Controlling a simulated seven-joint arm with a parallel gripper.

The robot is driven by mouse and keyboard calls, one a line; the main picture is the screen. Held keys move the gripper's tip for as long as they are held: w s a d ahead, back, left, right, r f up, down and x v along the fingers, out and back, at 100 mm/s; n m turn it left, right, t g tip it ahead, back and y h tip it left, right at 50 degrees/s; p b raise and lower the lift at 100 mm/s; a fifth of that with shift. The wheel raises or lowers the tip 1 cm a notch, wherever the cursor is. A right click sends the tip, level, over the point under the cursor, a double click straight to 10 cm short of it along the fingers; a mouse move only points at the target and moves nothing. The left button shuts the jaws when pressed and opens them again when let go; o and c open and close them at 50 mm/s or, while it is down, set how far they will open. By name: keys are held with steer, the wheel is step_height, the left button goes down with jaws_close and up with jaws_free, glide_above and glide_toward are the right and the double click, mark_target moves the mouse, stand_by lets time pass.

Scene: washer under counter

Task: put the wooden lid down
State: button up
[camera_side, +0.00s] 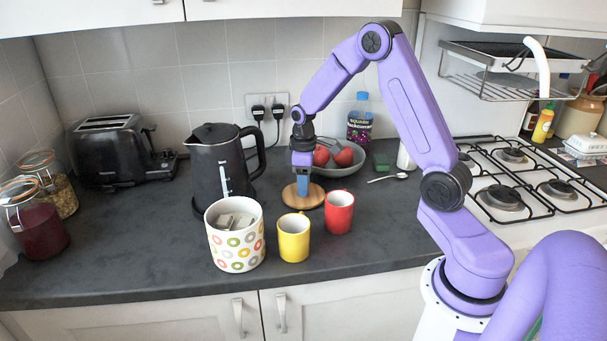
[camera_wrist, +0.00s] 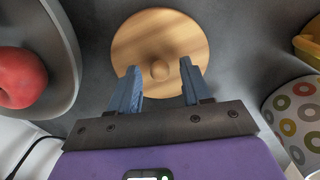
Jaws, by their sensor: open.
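The wooden lid (camera_side: 312,197) is a round, light wood disc lying flat on the dark counter, behind the yellow and red mugs. In the wrist view the lid (camera_wrist: 160,32) shows its round knob (camera_wrist: 159,70) at the middle. My gripper (camera_side: 302,190) points straight down over the lid. In the wrist view my open gripper (camera_wrist: 160,80) has one blue finger on each side of the knob, with a gap between knob and fingers. The patterned canister (camera_side: 236,247) stands open at the front left, with grey items inside.
A yellow mug (camera_side: 294,239) and a red mug (camera_side: 339,212) stand close in front of the lid. A black kettle (camera_side: 220,165) is at its left. A bowl (camera_side: 346,160) of red fruit sits behind. Bare counter lies right of the red mug.

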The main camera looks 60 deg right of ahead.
step_height(320, 180, up, 12)
steer(key=s+a+n, duration=0.1)
steer(key=s+a, duration=0.2)
steer(key=a, duration=0.2)
steer(key=s+a+n, duration=0.1)
steer(key=s+a, duration=0.3)
steer(key=a, duration=0.1)
steer(key=s+a+n, duration=0.1)
steer(key=s+a, duration=0.3)
steer(key=a, duration=0.1)
steer(key=shift+a+r, duration=0.15)
steer(key=shift+r, duration=0.25)
steer(key=s+a+f+n, duration=0.1)
steer(key=s, duration=0.8)
steer(key=s+a+f+n, duration=0.1)
steer(key=s+a+n, duration=0.1)
steer(key=s, duration=0.7)
steer(key=shift+s+a+n, duration=0.2)
steer(key=shift+s+n, duration=0.1)
steer(key=shift+s, duration=0.05)
